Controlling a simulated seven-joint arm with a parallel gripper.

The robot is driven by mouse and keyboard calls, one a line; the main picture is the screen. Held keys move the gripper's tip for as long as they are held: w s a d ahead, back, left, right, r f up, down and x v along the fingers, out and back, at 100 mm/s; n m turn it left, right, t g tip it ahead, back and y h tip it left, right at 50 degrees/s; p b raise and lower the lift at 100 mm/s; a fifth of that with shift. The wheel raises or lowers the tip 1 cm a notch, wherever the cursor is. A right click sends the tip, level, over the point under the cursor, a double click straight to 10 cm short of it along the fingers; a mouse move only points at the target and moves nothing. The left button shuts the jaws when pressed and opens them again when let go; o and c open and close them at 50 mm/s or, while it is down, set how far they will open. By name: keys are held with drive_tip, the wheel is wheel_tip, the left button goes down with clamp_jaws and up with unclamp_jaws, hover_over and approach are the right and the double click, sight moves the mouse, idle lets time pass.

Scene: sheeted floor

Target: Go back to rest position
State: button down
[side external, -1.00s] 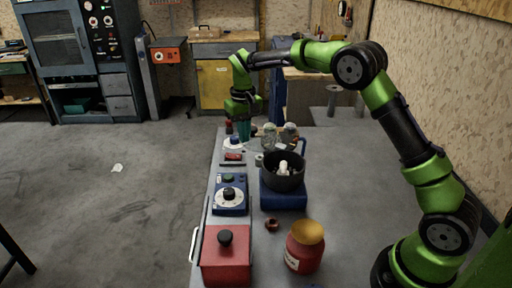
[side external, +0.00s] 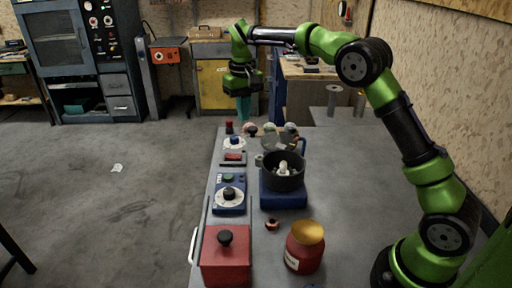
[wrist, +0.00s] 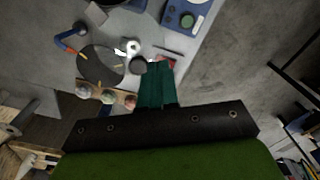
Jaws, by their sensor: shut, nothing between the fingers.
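My gripper (side external: 244,118) hangs pointing down, above the far end of the grey workbench (side external: 345,190). Its teal fingers are shut together with nothing between them. In the wrist view the closed fingers (wrist: 156,84) reach over the bench end, and nothing is in contact with them that I can see. My arm arches from the right front over the bench to the gripper.
On the bench are a black pot (side external: 284,178) on a blue base (side external: 283,198), a blue dial unit (side external: 229,195), a red box (side external: 226,262), and a red jar (side external: 304,250) with a gold lid. Several small jars stand at the far end. The bench's right side is clear.

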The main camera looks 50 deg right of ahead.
drive_tip(key=shift+s+a+f, duration=0.1)
drive_tip(key=shift+s+f, duration=0.55)
drive_tip(key=shift+f, duration=0.3)
drive_tip(key=s+a+r+t, duration=0.1)
drive_tip(key=s+r+t, duration=0.1)
drive_tip(key=s, duration=0.7)
drive_tip(key=s+a+r+t+y, duration=0.1)
drive_tip(key=s+a+r+t, duration=0.1)
drive_tip(key=s, duration=0.7)
drive_tip(key=s+a+r+m+t+y, duration=0.1)
drive_tip(key=s+a+r+t, duration=0.1)
drive_tip(key=s, duration=0.8)
drive_tip(key=shift+t, duration=0.6)
